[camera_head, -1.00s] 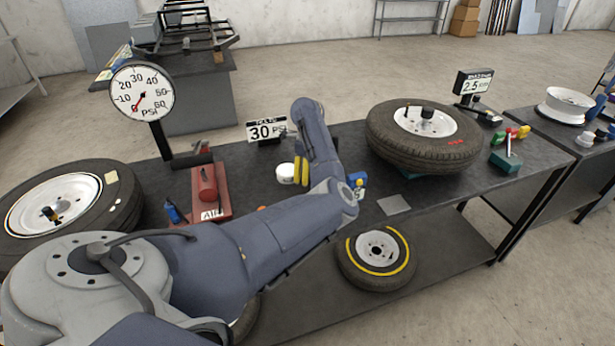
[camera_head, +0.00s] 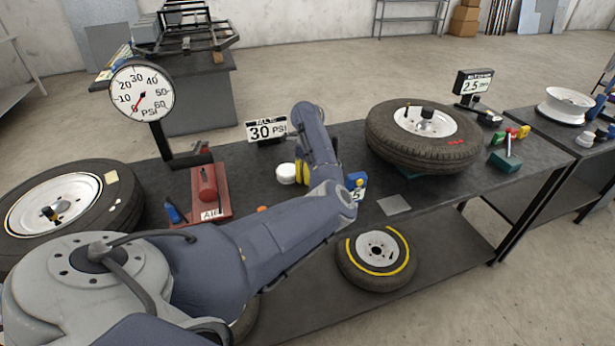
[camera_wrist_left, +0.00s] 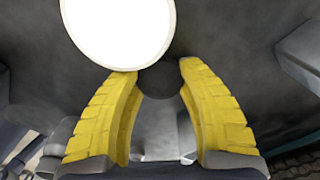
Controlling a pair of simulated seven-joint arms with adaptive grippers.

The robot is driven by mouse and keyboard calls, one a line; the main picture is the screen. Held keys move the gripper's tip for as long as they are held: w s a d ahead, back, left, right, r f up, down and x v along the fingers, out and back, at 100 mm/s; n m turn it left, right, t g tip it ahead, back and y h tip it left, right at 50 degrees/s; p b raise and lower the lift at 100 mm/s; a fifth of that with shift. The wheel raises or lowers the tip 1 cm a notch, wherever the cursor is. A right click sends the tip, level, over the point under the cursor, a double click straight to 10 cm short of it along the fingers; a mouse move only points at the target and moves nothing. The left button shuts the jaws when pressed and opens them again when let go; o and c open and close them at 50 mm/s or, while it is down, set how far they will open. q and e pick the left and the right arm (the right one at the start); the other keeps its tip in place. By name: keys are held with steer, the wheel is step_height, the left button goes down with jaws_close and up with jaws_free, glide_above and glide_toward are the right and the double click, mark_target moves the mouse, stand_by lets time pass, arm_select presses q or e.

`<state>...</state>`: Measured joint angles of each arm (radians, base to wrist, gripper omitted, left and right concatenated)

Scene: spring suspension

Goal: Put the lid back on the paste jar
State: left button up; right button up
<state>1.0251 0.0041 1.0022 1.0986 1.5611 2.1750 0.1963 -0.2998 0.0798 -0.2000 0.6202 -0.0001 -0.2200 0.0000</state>
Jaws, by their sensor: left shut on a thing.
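The white paste jar (camera_head: 286,173) stands on the dark bench beside my left gripper (camera_head: 303,173). In the left wrist view a bright white disc (camera_wrist_left: 118,30), apparently the jar from above, lies at the top, next to the left fingertip. My left gripper's yellow fingers (camera_wrist_left: 160,72) point down and are closed on a small dark round thing (camera_wrist_left: 160,80), apparently the lid, though its outline is hard to make out. In the head view my arm hides most of the fingers and what they hold. My right gripper is out of view.
A red toolbox-like unit (camera_head: 208,193) stands left of the jar, and a 30 PSI sign (camera_head: 267,130) behind it. A blue item with a card (camera_head: 356,184) is right of my forearm. A large tyre (camera_head: 425,136) lies farther right. A grey pad (camera_head: 394,204) lies near the front edge.

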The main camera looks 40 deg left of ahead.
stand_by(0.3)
arm_select(q)
step_height(320, 180, up, 20)
stand_by(0.8)
stand_by(0.5)
steer(key=s+a+r+n, duration=0.4)
steer(key=s+r+n, duration=0.2)
steer(key=s+r, duration=0.35)
steer(key=s+a+r+n, duration=0.3)
steer(key=s+r+n, duration=0.4)
steer(key=s, duration=0.4)
steer(key=s+d+r+n, duration=0.1)
steer(key=s+d+n, duration=0.2)
steer(key=s, duration=0.3)
steer(key=s+d+r+n, duration=0.1)
steer(key=s+d+n, duration=0.2)
steer(key=s, duration=0.4)
steer(key=s+d+r+n, duration=0.2)
steer(key=s+d+n, duration=0.1)
steer(key=s, duration=0.3)
steer(key=shift+s+d+n, duration=0.35)
steer(key=shift+n, duration=0.15)
steer(key=shift+s, duration=0.15)
